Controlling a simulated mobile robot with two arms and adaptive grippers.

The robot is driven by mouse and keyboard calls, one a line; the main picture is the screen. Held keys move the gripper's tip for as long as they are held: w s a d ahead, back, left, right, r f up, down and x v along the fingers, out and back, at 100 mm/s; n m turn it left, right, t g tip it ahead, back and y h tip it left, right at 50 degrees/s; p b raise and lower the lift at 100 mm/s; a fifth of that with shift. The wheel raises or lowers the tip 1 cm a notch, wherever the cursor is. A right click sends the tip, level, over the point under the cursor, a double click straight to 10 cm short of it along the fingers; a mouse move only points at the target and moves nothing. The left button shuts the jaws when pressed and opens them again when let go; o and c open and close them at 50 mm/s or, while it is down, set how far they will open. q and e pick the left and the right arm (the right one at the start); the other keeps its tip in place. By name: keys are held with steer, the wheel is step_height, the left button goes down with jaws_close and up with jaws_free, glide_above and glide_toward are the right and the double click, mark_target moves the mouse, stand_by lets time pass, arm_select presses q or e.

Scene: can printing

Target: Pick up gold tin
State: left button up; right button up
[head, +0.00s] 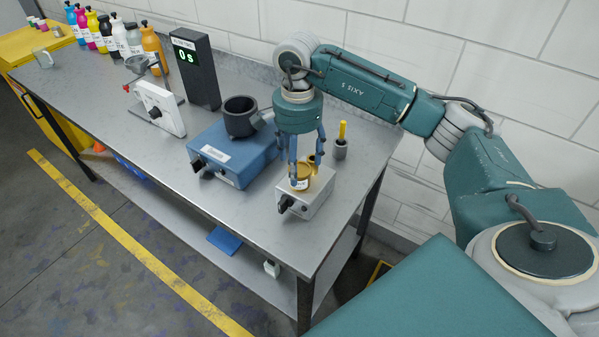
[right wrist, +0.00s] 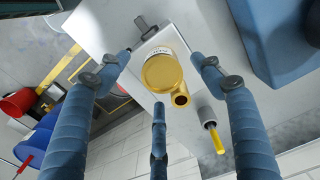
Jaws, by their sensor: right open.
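The gold tin (head: 301,183), with a white label, sits on a small grey box device (head: 312,202) near the right end of the bench. In the right wrist view the tin (right wrist: 160,73) shows between my fingers. My right gripper (head: 303,170) is open above the device, its fingers pointing down around the tin. In the right wrist view the right gripper (right wrist: 163,70) has its three blue fingers spread, with gaps between them and the tin. A small gold open-ended part (right wrist: 181,99) juts out beside the tin. My left gripper is not in view.
A blue device (head: 232,155) with a dark round pot (head: 240,117) stands left of the tin. A grey holder (head: 340,150) with a yellow stick is behind it. A black display (head: 195,70) reads 0s. Several colored bottles (head: 103,30) line the far left. The front bench strip is clear.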

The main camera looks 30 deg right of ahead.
mark_target(299, 169)
steer(key=shift+d+f+p, duration=0.1)
steer(key=shift+f+p, duration=0.4)
steer(key=shift+f, duration=1.2)
steer(key=c, duration=1.3)
steer(key=shift+r, duration=0.15)
